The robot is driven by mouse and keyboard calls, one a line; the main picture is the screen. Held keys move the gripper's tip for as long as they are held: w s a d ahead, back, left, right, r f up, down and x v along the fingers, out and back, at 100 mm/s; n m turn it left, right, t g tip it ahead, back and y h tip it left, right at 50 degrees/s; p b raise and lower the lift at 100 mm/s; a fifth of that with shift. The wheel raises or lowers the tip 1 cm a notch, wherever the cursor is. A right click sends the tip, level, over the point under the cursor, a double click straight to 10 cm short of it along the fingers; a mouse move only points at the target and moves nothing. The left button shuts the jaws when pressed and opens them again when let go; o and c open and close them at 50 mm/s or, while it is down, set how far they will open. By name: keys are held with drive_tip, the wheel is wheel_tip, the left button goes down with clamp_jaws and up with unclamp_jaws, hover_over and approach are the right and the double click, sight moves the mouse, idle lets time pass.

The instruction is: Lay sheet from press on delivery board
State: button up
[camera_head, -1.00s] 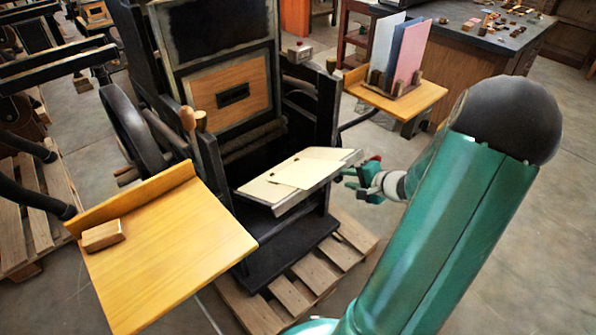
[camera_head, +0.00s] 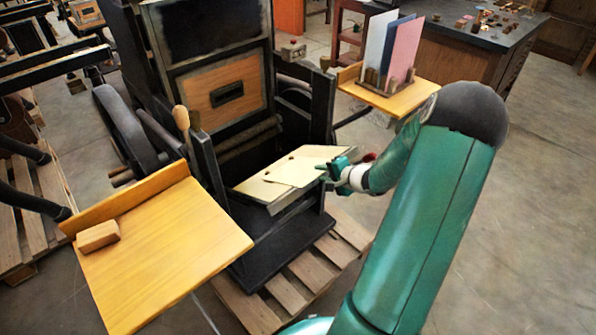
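A cream sheet (camera_head: 302,171) lies on the tilted bed of the press (camera_head: 228,90), over another pale layer (camera_head: 260,189). Two small dark marks show along its upper left side. My gripper (camera_head: 330,172), green, is at the sheet's right edge. Its fingertips appear to reach or overlap that edge; whether they touch it or are open is too small to tell. A yellow wooden board (camera_head: 170,255) stands at the left front, with a raised back lip and a wooden block (camera_head: 98,235) on its left part. The rest of its top is bare.
A second yellow board (camera_head: 400,103) at the right back holds upright coloured sheets (camera_head: 385,50) in a wooden rack. The press's dark upright and wooden handles (camera_head: 182,118) stand between the bed and the left board. A pallet (camera_head: 300,285) lies below.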

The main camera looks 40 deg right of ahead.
clamp_jaws()
drive_tip(key=shift+v, duration=1.55)
drive_tip(key=shift+s+d+r, duration=0.1)
drive_tip(key=shift+s+r, duration=0.3)
drive_tip(key=shift+r, duration=0.35)
drive_tip(key=shift+s+a+r, duration=0.1)
drive_tip(key=shift+s+r, duration=0.35)
drive_tip(key=shift+r, duration=0.3)
drive_tip(key=shift+s+d+r, duration=0.1)
drive_tip(key=shift+s+r, duration=0.3)
drive_tip(key=shift+r, duration=0.4)
